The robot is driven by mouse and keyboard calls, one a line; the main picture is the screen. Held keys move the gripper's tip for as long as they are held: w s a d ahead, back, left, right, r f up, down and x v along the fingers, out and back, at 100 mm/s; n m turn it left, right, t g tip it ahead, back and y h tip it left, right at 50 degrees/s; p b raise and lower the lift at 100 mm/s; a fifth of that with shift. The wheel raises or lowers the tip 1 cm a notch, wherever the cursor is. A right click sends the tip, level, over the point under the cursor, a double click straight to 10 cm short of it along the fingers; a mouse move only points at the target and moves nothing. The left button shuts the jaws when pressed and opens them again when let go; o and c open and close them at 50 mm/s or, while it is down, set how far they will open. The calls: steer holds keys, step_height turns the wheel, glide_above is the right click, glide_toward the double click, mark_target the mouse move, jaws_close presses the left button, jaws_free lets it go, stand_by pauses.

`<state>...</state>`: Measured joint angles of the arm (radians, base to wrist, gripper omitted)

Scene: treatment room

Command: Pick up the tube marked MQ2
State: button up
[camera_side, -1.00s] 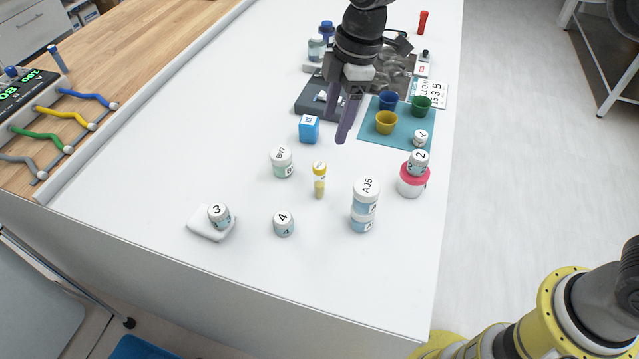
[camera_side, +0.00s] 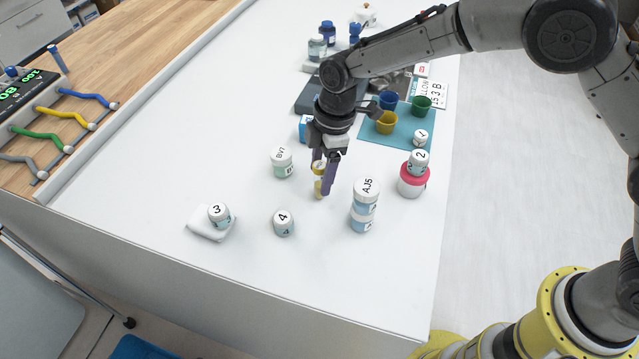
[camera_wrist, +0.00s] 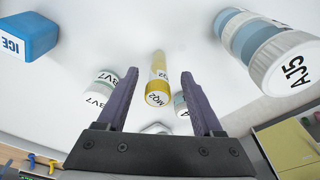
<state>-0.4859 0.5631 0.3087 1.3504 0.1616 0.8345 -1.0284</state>
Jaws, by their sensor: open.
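The tube marked MQ2 (camera_wrist: 158,82) is slim and yellow with a white label. In the wrist view it stands between my two open fingers, with a gap on either side. In the side view the tube (camera_side: 319,188) is partly hidden behind my gripper (camera_side: 329,180), which points down at it. My gripper also shows in the wrist view (camera_wrist: 160,90), open and holding nothing.
The jar marked BV7 (camera_side: 282,163) is left of the tube, and stacked AJ5 jars (camera_side: 364,206) are to its right. Jar 4 (camera_side: 284,224) and jar 3 on a white pad (camera_side: 210,229) are nearer the front. A blue ICE box (camera_wrist: 28,36) is behind.

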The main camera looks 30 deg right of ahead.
mark_target(315, 196)
steer(key=f, duration=0.3)
steer(key=shift+w+a+f, duration=0.15)
steer(key=shift+a+f, duration=0.2)
steer(key=shift+a, duration=0.05)
steer(key=shift+c, duration=0.3)
jaws_close()
